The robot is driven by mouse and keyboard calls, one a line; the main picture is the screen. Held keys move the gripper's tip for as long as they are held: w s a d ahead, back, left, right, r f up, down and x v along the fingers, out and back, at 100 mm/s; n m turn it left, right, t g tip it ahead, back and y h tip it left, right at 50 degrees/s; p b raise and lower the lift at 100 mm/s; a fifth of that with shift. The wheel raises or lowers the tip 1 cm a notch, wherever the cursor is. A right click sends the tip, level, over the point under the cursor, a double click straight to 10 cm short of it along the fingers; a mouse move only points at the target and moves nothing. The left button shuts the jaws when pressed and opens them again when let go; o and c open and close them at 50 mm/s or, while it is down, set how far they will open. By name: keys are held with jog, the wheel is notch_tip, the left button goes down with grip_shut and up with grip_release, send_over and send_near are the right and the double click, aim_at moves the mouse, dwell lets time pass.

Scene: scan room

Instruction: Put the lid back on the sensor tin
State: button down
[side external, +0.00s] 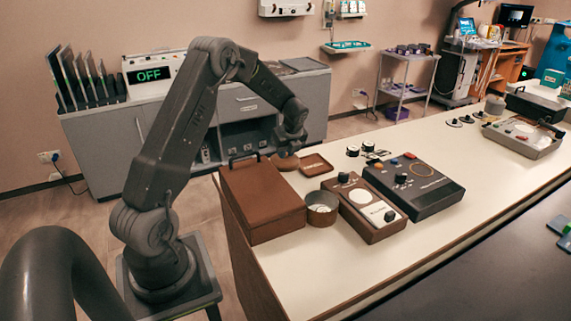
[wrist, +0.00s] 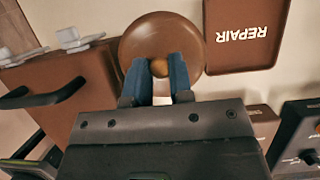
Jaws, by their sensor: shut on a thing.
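The lid is a round brown disc with a small knob; it shows in the wrist view (wrist: 140,38) and the side view (side external: 284,163). My gripper (wrist: 160,70) is shut on the lid's knob, with one blue finger on each side. In the side view my gripper (side external: 288,151) is at the far left end of the counter, behind the brown box. I cannot tell whether the lid touches the counter. The tin is not clearly visible in the wrist view.
A brown box (side external: 262,205) with a black handle stands between my arm and the tin. A shallow brown tray (side external: 316,165), marked REPAIR in the wrist view (wrist: 243,58), lies beside the lid. Brown (side external: 366,222) and dark (side external: 425,197) instruments stand right of the tin. The front counter is clear.

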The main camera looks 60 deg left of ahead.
notch_tip(320, 180, up, 10)
jog(key=d+f+n, duration=0.2)
jog(key=d, duration=0.5)
jog(key=d+f+n+g, duration=0.1)
jog(key=d+f, duration=0.2)
jog(key=d, duration=0.4)
jog(key=d+f+n+g, duration=0.1)
jog(key=d+f+n, duration=0.1)
jog(key=d, duration=0.5)
jog(key=shift+w+d+f+n, duration=0.25)
jog(key=shift+d+n, duration=0.05)
jog(key=shift+d, duration=0.1)
jog(key=shift+d+f, duration=0.1)
jog(key=shift+d, duration=0.05)
jog(key=shift+f, duration=1.1)
jog(key=shift+f, duration=0.15)
jog(key=shift+c, duration=2.3)
grip_release()
